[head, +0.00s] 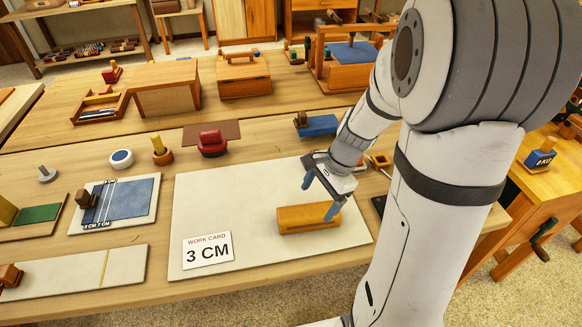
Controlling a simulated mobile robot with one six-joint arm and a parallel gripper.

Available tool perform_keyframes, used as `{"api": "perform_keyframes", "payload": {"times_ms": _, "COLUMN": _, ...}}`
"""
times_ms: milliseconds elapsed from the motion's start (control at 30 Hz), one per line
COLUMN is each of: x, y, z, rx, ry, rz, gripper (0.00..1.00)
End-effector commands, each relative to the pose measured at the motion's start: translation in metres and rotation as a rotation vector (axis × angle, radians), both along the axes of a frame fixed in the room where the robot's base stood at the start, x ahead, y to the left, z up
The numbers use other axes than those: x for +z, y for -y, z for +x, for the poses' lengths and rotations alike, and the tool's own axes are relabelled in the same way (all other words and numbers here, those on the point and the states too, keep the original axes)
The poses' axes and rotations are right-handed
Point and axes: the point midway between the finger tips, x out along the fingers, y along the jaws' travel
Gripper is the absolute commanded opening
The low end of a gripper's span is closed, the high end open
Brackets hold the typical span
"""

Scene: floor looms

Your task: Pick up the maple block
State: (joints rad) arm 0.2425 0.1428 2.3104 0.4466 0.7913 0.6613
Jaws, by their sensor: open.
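A long orange-brown wooden block (296,221), the likely maple block, lies on the pale work mat (225,195), right of the card. My gripper (320,196) is above the block's right part with its two blue fingertips apart. One fingertip appears behind the block, and the other overlaps its right end in the picture. Nothing is between the fingers. I cannot tell whether the fingers touch the block.
A white card reading "WORK CARD 3 CM" (208,251) lies at the mat's front left. A blue woven piece (130,202) on a board is further left. Behind the mat stand a red object (212,144) and a blue block (317,125). The mat's middle is clear.

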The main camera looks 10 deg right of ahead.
Motion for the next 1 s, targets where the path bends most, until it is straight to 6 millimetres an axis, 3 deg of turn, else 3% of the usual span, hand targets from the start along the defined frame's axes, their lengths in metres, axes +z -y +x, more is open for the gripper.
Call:
{"api": "perform_keyframes", "payload": {"times_ms": 100, "x": -0.022, "y": 0.009, "z": 0.013, "rx": -0.193, "ry": -0.080, "rz": 0.048, "gripper": 0.82}}
{"api": "perform_keyframes", "payload": {"times_ms": 300, "x": -0.041, "y": 0.014, "z": 0.023, "rx": -0.344, "ry": -0.139, "rz": 0.082, "gripper": 0.82}}
{"api": "perform_keyframes", "payload": {"times_ms": 833, "x": -0.104, "y": -0.009, "z": 0.028, "rx": -0.355, "ry": -0.145, "rz": 0.085, "gripper": 0.82}}
{"api": "perform_keyframes", "payload": {"times_ms": 1000, "x": -0.113, "y": -0.013, "z": 0.029, "rx": -0.356, "ry": -0.141, "rz": 0.084, "gripper": 0.82}}
